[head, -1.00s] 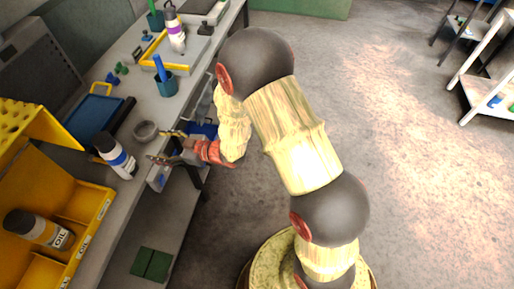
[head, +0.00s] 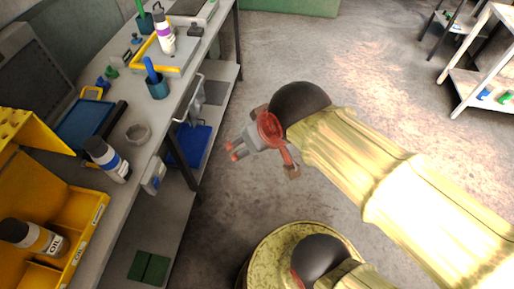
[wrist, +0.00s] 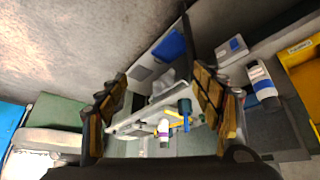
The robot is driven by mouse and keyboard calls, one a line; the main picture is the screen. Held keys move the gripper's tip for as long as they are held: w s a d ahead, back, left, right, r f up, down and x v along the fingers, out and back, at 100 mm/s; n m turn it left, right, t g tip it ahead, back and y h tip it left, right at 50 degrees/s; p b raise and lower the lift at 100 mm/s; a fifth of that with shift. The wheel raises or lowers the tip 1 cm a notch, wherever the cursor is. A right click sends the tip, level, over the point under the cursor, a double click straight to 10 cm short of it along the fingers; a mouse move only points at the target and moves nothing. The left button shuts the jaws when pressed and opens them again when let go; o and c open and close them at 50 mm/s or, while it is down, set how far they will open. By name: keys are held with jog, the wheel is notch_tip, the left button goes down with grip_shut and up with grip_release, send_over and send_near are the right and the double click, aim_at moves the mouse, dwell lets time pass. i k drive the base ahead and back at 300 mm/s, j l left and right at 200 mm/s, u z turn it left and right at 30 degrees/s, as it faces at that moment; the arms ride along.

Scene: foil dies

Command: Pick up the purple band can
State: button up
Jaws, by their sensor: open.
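The purple band can (head: 165,32), white with a dark cap, stands upright at the far end of the bench, at a yellow-edged tray (head: 183,62). In the wrist view the can (wrist: 164,129) shows small and distant, between my fingers. My gripper (head: 234,150) is open and empty. It hangs over the floor to the right of the bench, well short of the can. The wrist view shows its two fingers (wrist: 160,100) spread wide.
A blue band can (head: 107,158) stands near the bench's front edge beside a grey ring (head: 138,133). A blue cup (head: 157,87) holding a blue item stands before the tray. A yellow bin (head: 75,240) holds an orange band can (head: 34,236).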

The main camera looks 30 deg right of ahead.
aim_at(166, 40)
jog(key=i+l, duration=1.85)
jog(key=i, duration=0.15)
